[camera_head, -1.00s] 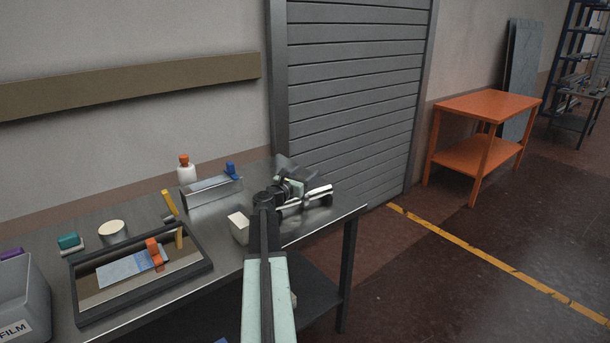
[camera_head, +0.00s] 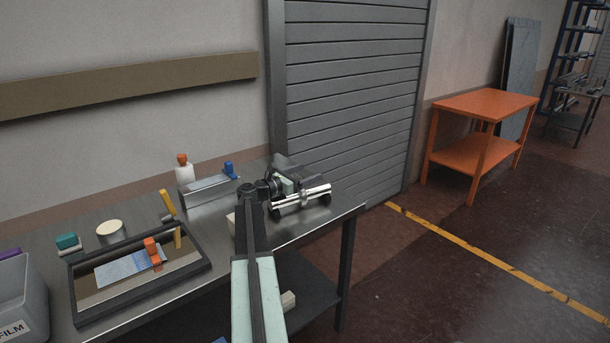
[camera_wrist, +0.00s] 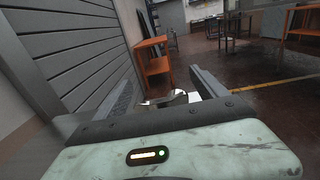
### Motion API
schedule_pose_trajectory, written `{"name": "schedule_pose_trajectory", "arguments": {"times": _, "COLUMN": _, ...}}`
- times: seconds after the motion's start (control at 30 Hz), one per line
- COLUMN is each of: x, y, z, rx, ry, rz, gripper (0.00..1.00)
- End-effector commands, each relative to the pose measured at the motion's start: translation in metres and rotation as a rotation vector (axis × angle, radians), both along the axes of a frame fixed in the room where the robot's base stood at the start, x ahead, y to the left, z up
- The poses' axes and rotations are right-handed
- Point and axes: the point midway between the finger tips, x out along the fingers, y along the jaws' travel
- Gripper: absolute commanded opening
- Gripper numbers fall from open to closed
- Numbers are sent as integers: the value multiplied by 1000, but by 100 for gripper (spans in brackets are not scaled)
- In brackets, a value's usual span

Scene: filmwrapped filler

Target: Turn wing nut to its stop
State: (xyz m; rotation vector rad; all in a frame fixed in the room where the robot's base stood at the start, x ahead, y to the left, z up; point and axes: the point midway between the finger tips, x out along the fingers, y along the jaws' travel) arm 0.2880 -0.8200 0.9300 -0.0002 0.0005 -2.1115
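A shiny chrome cylinder (camera_head: 302,195) with a raised collar-like part at its middle lies on dark supports near the right end of the steel bench. I cannot make out a wing nut clearly in the head view. My gripper (camera_head: 286,184) is just behind and left of the cylinder, seen small and partly hidden by its own wrist. In the wrist view my gripper (camera_wrist: 162,80) has its two fingers well apart. A bright metal piece (camera_wrist: 179,97) shows low between them, partly hidden by the gripper body; I cannot tell whether it is the wing nut or whether it is touched.
The steel bench (camera_head: 140,215) also holds a dark-rimmed tray (camera_head: 192,275), a grey film bin (camera_head: 22,290), a metal block with a blue knob (camera_head: 207,190) and a white bottle (camera_head: 184,174). A shutter stands behind. An orange table (camera_head: 484,104) is off right.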

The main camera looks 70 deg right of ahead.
Motion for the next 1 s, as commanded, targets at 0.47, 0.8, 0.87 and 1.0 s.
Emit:
{"name": "schedule_pose_trajectory", "arguments": {"times": 0.47, "x": 36, "y": 59, "z": 0, "rx": 0, "ry": 0, "rz": 2, "gripper": 82}}
{"name": "schedule_pose_trajectory", "arguments": {"times": 0.8, "x": 42, "y": 67, "z": 0, "rx": 0, "ry": 0, "rz": 0, "gripper": 82}}
{"name": "schedule_pose_trajectory", "arguments": {"times": 0.87, "x": 42, "y": 67, "z": 0, "rx": 0, "ry": 0, "rz": 0, "gripper": 82}}
{"name": "schedule_pose_trajectory", "arguments": {"times": 1.0, "x": 42, "y": 67, "z": 0, "rx": 0, "ry": 0, "rz": 0, "gripper": 82}}
